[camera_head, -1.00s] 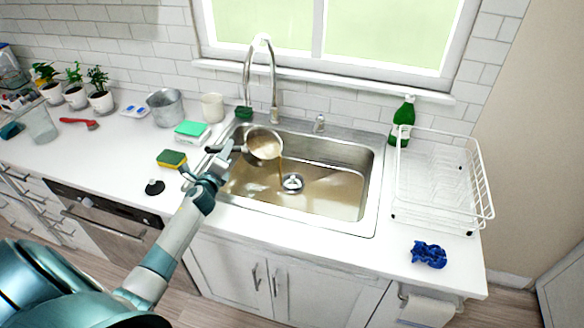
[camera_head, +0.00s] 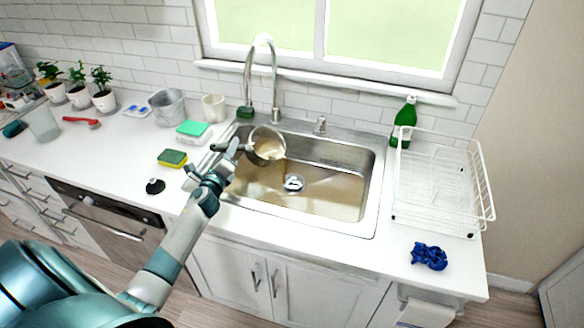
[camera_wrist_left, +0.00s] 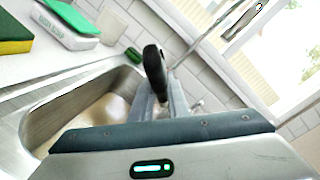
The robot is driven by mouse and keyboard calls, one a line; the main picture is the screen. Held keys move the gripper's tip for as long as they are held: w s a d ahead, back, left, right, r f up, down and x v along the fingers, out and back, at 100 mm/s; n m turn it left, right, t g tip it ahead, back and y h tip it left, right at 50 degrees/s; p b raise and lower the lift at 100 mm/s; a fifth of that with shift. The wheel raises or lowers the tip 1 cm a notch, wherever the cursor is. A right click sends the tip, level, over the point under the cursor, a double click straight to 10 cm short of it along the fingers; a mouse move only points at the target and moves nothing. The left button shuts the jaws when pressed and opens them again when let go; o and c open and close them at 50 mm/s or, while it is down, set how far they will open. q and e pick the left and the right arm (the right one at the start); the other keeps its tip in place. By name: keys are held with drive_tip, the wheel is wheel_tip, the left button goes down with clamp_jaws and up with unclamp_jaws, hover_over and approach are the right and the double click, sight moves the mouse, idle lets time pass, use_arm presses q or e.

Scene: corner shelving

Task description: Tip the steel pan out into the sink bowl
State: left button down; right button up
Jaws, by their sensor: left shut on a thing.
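The steel pan (camera_head: 269,144) is tilted well over above the left part of the sink bowl (camera_head: 335,155). Its open mouth faces me and brown liquid runs from its lower right edge into the bowl. Brownish liquid covers part of the bowl floor around the drain (camera_head: 293,183). My left gripper (camera_head: 229,155) is shut on the pan's black handle, left of the pan. In the left wrist view the black handle (camera_wrist_left: 155,72) stands up between the fingers, and the pan's body is hidden. My right gripper is not in view.
A tall faucet (camera_head: 273,75) rises behind the pan. A sponge (camera_head: 172,158), black stopper (camera_head: 155,187) and green-topped box (camera_head: 193,131) lie left of the sink. A white dish rack (camera_head: 440,215), green bottle (camera_head: 404,120) and blue cloth (camera_head: 429,256) are on the right.

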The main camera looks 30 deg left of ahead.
use_arm(q)
drive_tip(key=shift+d+r+m, duration=0.3)
drive_tip(key=shift+d+r, duration=0.15)
drive_tip(key=shift+d, duration=0.1)
drive_tip(key=shift+d+r+m+b, duration=0.35)
drive_tip(key=shift+d+m+b, duration=0.05)
drive_tip(key=shift+d+b, duration=0.1)
drive_tip(key=shift+d+r+m+t, duration=0.25)
drive_tip(key=shift+m+t, duration=0.05)
drive_tip(key=shift+d+r+m+b, duration=0.35)
drive_tip(key=shift+d+m+b, duration=0.05)
drive_tip(key=shift+d, duration=0.05)
drive_tip(key=shift+d+r+m+t+b, duration=0.5)
drive_tip(key=shift+d+m, duration=0.1)
drive_tip(key=shift+m, duration=0.1)
idle(0.5)
drive_tip(key=shift+d+r+m, duration=0.2)
drive_tip(key=shift+d+m, duration=0.15)
drive_tip(key=shift+m, duration=0.05)
